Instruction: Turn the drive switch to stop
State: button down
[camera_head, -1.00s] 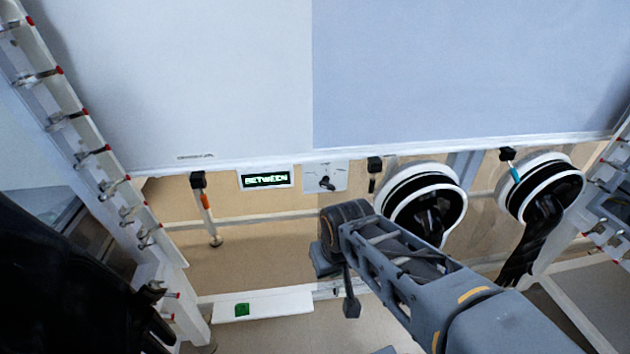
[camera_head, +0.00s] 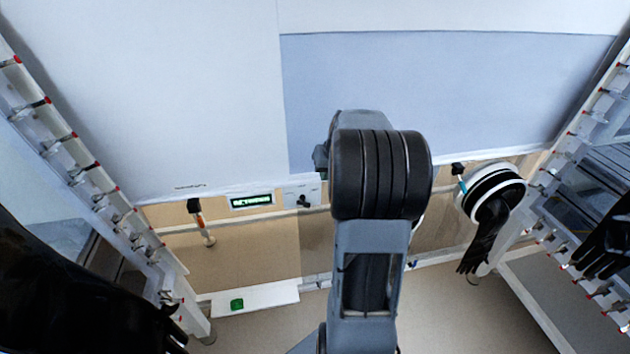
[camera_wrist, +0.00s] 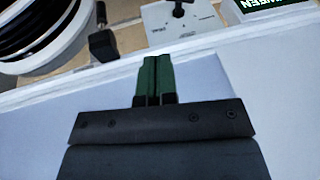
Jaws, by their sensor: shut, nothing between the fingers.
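The drive switch is a dark knob (camera_head: 303,201) on a small white plate (camera_head: 291,193), just right of the lit display (camera_head: 251,201). The wrist view shows the same black knob (camera_wrist: 179,10) on its plate (camera_wrist: 188,25) at the top edge, partly cut off. The display (camera_wrist: 264,5) there shows the letters "WEEN" in part. My gripper (camera_wrist: 155,62) has green fingers pressed together with nothing between them. In the wrist view they point toward the plate, short of the knob. In the head view my arm hides the fingers.
A glove port (camera_head: 492,190) with a hanging black glove is at the right. An orange-handled tool (camera_head: 202,222) hangs left of the display. A green button (camera_head: 237,304) sits on a white ledge below. Racks with red-tipped pegs stand at both sides. Large pale panels lie above.

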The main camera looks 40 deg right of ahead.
aim_at(304, 204)
jog(key=x, duration=0.8)
jog(key=a+x, duration=0.1)
jog(key=x, duration=0.3)
jog(key=shift+s+a, duration=0.1)
jog(key=shift+a+f, duration=0.25)
jog(key=shift+f, duration=0.2)
